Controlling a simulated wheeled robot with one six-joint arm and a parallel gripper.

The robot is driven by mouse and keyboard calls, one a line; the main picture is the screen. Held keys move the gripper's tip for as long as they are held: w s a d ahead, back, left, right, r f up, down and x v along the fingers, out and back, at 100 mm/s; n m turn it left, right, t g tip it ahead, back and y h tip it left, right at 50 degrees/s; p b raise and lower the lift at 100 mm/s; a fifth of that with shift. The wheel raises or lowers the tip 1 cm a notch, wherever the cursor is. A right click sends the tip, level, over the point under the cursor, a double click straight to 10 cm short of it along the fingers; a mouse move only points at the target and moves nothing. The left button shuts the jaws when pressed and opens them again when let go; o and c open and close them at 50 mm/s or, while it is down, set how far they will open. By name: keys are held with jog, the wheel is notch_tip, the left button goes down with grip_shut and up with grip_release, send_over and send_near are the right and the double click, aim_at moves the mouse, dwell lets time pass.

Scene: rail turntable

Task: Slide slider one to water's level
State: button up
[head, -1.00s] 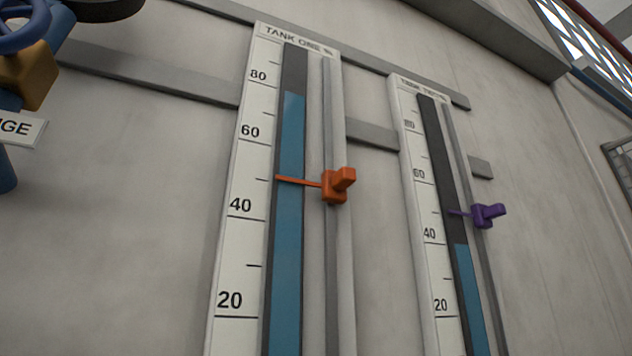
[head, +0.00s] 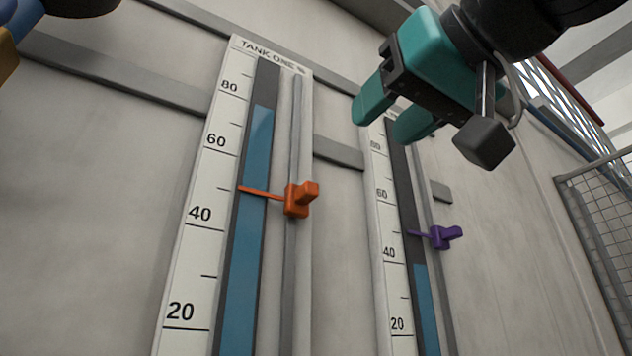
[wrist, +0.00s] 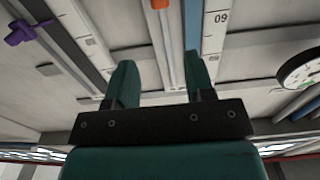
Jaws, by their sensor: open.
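Slider one is the orange slider (head: 298,199) on the rail of the tank one gauge (head: 196,200). Its pointer reads about 50. The blue water column (head: 245,230) of tank one tops out just about the 80 mark, well above the pointer. My teal gripper (head: 391,117) is open and empty, up and to the right of slider one, in front of the top of the second gauge. In the wrist view my gripper (wrist: 160,82) has its two fingers apart, with the tank one rail behind the gap. The orange slider (wrist: 159,4) shows at the top edge there.
The second gauge (head: 385,270) stands to the right with a purple slider (head: 440,237) just above its water top. Grey horizontal bars (head: 340,152) run behind both gauges. A mesh fence (head: 605,215) is at the far right. A round dial (wrist: 301,70) shows in the wrist view.

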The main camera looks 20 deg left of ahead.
aim_at(314, 182)
jog(key=shift+p+x, duration=2.95)
jog(key=shift+x, duration=4.65)
jog(key=shift+w, duration=0.1)
grip_shut()
